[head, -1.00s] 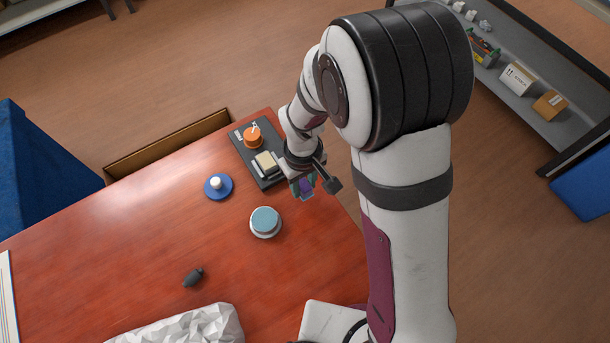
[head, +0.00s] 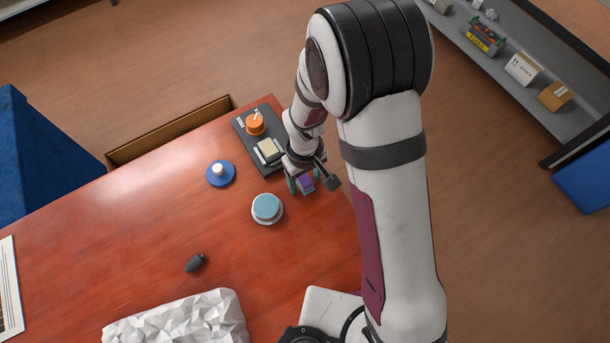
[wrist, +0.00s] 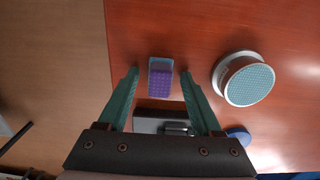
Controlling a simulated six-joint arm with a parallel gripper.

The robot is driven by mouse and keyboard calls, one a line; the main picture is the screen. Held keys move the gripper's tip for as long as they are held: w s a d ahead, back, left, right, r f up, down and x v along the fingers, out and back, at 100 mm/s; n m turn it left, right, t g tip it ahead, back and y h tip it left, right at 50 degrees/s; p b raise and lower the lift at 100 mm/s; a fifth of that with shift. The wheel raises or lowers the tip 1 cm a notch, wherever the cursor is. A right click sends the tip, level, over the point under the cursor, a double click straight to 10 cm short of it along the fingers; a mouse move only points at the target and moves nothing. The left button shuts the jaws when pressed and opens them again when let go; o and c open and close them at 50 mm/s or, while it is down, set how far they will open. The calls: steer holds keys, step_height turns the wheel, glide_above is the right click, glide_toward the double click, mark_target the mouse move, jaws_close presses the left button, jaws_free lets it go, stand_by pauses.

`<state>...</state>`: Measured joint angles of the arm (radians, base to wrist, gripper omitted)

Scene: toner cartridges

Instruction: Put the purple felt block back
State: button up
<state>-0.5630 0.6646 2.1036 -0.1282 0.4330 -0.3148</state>
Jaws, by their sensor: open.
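The purple felt block (wrist: 160,80) stands on the red-brown table near its edge, and its purple top also shows in the head view (head: 306,184). My gripper (wrist: 159,72) is open, with one green finger on each side of the block and a gap to each. In the head view my gripper (head: 305,182) is above the block, and my arm hides part of this area. The tray's right end is hidden by my gripper.
A round tin with a light blue top (head: 267,208) stands close to my gripper. The table's middle is clear.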

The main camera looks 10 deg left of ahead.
mark_target(305, 180)
step_height(305, 180, up, 12)
steer(key=s+d+r+m, duration=0.6)
steer(key=d+r+m, duration=0.1)
steer(key=d, duration=0.3)
steer(key=s+d+r+m+y, duration=0.1)
steer(key=s+d+r+m, duration=0.1)
steer(key=s+d+m, duration=0.2)
steer(key=s+m, duration=0.3)
steer(key=s, duration=0.3)
steer(key=shift+d+r+m+y, duration=0.25)
steer(key=shift+m+y, duration=0.05)
steer(key=shift+y, duration=0.1)
steer(key=o, duration=0.5)
steer(key=shift+o, duration=0.2)
steer(key=w+a+r+m+h, duration=0.1)
steer(key=w+a+r, duration=0.5)
steer(key=w+a, duration=0.1)
steer(key=shift+g, duration=0.3)
steer(key=w+a+r+m, duration=0.1)
steer(key=a+r, duration=0.1)
steer(key=a, duration=0.5)
steer(key=w+a+r+m, duration=0.1)
steer(key=a+r, duration=0.2)
steer(key=a, duration=0.4)
step_height(305, 180, down, 10)
steer(key=shift+s+a+h, duration=0.15)
steer(key=shift+a+h, duration=0.2)
steer(key=shift+h, duration=0.05)
